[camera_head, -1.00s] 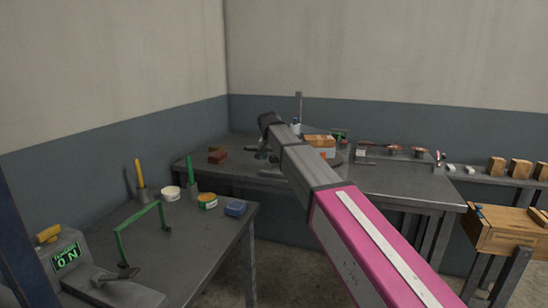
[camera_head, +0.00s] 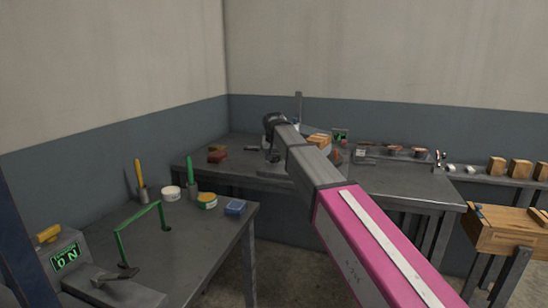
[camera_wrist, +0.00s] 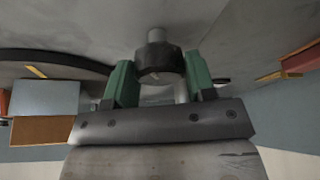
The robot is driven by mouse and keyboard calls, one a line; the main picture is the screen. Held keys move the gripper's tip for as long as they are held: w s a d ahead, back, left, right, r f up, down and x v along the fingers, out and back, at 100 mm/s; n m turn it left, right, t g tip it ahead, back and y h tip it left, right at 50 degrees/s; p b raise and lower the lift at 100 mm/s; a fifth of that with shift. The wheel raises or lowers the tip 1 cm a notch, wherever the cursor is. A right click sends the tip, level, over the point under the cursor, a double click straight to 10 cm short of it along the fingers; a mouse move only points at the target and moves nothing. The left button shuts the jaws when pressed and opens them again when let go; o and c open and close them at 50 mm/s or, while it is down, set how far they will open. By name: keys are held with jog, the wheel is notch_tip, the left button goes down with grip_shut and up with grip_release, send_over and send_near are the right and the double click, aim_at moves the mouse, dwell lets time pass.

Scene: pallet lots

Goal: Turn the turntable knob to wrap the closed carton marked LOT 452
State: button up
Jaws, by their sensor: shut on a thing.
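In the wrist view my gripper (camera_wrist: 158,70) has its two green fingers on either side of the dark round turntable knob (camera_wrist: 156,52) and is shut on it. The turntable (camera_wrist: 42,60) shows as a dark disc edge at the left. In the head view an orange-brown carton (camera_head: 319,139) stands behind my arm on the back bench, partly hidden by it. A pale-and-brown box side (camera_wrist: 42,130) at the left of the wrist view appears to be this carton. I cannot read any lot mark. My fingers are hidden in the head view.
The back bench (camera_head: 405,182) also holds red blocks (camera_head: 217,155) and a tool rack.

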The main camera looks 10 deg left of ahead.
jog(key=n+y, duration=0.1)
jog(key=n, duration=0.1)
jog(key=n+y, duration=0.1)
jog(key=n, duration=0.2)
jog(key=shift+d+n+g, duration=0.1)
jog(key=shift+n+g, duration=0.2)
jog(key=shift+g, duration=0.1)
jog(key=n+g, duration=0.1)
jog(key=n, duration=0.1)
jog(key=n+y, duration=0.1)
jog(key=n, duration=0.2)
jog(key=shift+w+g, duration=0.15)
jog(key=shift+g, duration=0.25)
jog(key=n+g, duration=0.1)
jog(key=n, duration=0.2)
jog(key=n+g, duration=0.1)
jog(key=n, duration=0.1)
jog(key=shift+n+y, duration=0.3)
jog(key=shift+n, duration=0.1)
jog(key=shift+n+g, duration=0.9)
jog(key=shift+n, duration=1.4)
jog(key=shift+h, duration=0.4)
jog(key=o, duration=0.9)
